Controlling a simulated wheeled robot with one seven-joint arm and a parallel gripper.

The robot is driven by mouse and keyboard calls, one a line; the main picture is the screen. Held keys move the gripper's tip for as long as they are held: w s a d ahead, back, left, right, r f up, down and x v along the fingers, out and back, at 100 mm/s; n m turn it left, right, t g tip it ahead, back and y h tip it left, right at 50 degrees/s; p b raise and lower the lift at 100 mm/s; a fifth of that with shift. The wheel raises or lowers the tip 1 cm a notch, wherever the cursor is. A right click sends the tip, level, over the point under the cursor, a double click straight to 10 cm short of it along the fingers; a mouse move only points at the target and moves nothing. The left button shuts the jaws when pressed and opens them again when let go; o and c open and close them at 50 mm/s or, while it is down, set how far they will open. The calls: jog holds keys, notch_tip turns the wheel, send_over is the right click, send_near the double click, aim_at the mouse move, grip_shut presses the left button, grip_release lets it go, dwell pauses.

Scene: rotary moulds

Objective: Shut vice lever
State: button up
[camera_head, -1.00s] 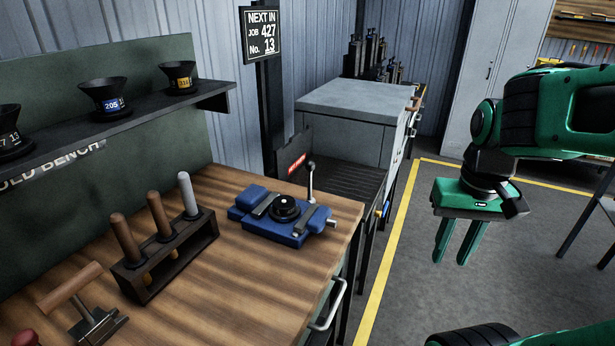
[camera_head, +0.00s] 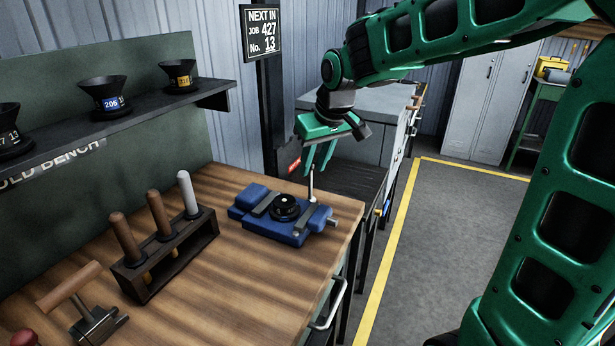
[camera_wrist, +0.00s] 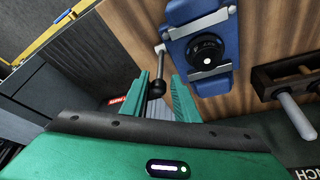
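The blue vice (camera_head: 297,238) sits on the wooden bench, with a round black piece (camera_head: 286,206) between its jaws. Its lever (camera_head: 311,187) stands roughly upright at the right side of the vice. My gripper (camera_head: 317,168) is above the lever, fingers pointing down and apart. In the wrist view, the dark ball knob of the lever (camera_wrist: 156,88) appears between the two spread fingers of my gripper (camera_wrist: 161,78). The vice (camera_wrist: 214,84) lies just beyond the right finger there. In the head view the fingers hide the knob; I cannot tell whether they touch it.
A wooden rack (camera_head: 175,258) of upright handled tools stands left of the vice. A shelf (camera_head: 150,122) with black funnel-shaped pieces is on the back board. A grey cabinet (camera_head: 385,100) stands behind my gripper. Bare bench lies in front of the vice.

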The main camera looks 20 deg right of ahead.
aim_at(311, 171)
jog(key=shift+x, duration=2.45)
grip_shut()
jog(key=shift+a, duration=0.1)
